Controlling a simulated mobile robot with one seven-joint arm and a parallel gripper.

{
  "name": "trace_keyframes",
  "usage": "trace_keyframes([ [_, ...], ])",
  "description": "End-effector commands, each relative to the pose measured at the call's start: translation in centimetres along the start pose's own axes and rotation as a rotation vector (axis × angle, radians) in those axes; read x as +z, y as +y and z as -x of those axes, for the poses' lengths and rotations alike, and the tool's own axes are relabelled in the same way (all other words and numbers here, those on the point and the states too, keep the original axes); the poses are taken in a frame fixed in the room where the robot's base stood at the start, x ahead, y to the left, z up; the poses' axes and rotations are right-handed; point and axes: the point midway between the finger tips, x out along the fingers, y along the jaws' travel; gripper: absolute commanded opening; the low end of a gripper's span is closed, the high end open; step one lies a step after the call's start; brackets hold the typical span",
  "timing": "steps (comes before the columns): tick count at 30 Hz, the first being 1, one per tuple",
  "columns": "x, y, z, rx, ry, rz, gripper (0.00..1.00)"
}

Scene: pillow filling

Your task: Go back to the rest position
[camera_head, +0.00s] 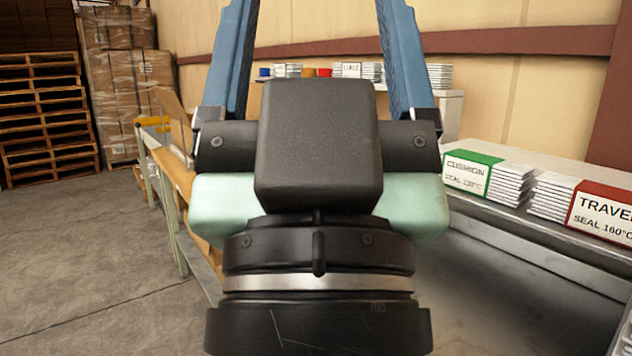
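My gripper (316,40) fills the middle of the head view, seen from behind its dark wrist housing. Its two blue fingers stand wide apart and run up past the top edge, so their tips are cut off. Only the wall and a far shelf show in the gap between the fingers, and I see nothing held. No part of the gripper visibly touches anything.
A bench on the right carries a stack labelled CUSHION (470,172) and a red-labelled stack (601,210). Behind the fingers, a far shelf (448,105) holds more stacks. Pallets (42,115) and wrapped boxes (118,75) stand back left. The left floor (80,265) is clear.

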Motion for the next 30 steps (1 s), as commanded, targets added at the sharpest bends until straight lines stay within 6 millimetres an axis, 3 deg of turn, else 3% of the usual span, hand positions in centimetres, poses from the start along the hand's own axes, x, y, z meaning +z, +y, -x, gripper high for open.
trace_keyframes([
  [1,-2.2,0.0,-2.5,0.000,-0.001,-0.001,0.80],
  [21,-16.3,-0.1,-17.6,-0.002,-0.005,-0.003,0.80],
  [30,-20.2,-0.1,-21.8,-0.003,-0.005,-0.004,0.80],
])
